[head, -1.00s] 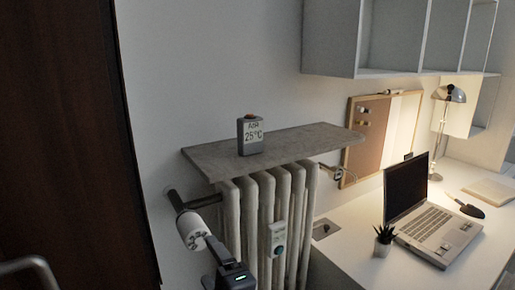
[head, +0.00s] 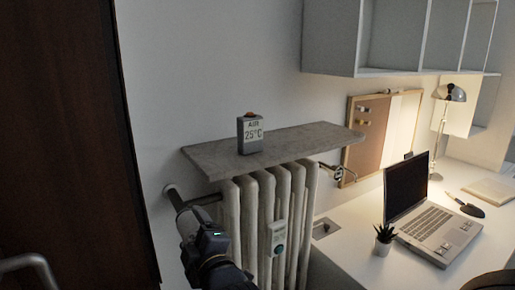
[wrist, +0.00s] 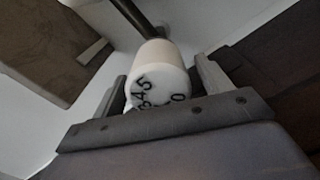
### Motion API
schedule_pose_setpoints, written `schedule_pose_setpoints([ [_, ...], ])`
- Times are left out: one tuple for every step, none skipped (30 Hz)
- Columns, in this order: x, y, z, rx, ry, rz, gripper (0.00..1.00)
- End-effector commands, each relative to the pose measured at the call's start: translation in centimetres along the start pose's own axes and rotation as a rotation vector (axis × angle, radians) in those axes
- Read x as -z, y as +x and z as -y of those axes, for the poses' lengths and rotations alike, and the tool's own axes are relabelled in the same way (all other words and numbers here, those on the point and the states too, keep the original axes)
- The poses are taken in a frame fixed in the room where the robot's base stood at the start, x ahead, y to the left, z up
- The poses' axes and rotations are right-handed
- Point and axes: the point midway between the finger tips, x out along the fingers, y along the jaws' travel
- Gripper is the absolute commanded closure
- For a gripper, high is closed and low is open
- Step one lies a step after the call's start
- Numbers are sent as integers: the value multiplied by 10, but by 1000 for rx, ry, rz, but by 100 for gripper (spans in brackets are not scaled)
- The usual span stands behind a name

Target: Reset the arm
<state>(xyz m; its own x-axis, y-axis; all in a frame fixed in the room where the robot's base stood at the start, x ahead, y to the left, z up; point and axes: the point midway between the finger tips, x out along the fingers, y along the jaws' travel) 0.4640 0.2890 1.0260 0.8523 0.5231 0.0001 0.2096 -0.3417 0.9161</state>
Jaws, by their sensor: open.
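My gripper (head: 192,232) is in front of the radiator valve at the left end of the radiator (head: 265,215). In the wrist view my gripper (wrist: 160,82) is open, with one finger on each side of the white round valve knob (wrist: 158,82). The knob's end face shows black numbers, including 3, 4 and 5. I cannot tell whether the fingers touch it.
A dark door (head: 60,130) stands at left.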

Motion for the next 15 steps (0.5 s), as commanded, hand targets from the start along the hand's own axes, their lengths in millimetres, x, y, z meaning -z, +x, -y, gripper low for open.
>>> schedule_pose_setpoints([
  [0, 0, 0, 0, 38, 0, 27],
  [0, 0, 0, 0, 62, 1, 27],
  [0, 0, -1, 1, 94, 1, 27],
  [0, 0, -1, 0, 117, 1, 27],
  [0, 0, -1, 0, 141, 1, 27],
  [0, 0, -1, 0, 173, 1, 27],
  [0, 0, -1, 0, 197, 1, 27],
  [0, 0, -1, 0, 221, 1, 27],
  [0, 0, -2, 0, 252, 1, 27],
  [0, 0, -2, 0, 275, 1, 27],
  [0, 0, -2, 0, 298, 1, 27],
  [0, 0, -2, 0, 330, 1, 27],
  [0, 0, -2, 0, 353, 1, 27],
  [0, 0, -2, 0, 377, 1, 27],
  [0, 0, -3, 1, 407, 1, 27],
])
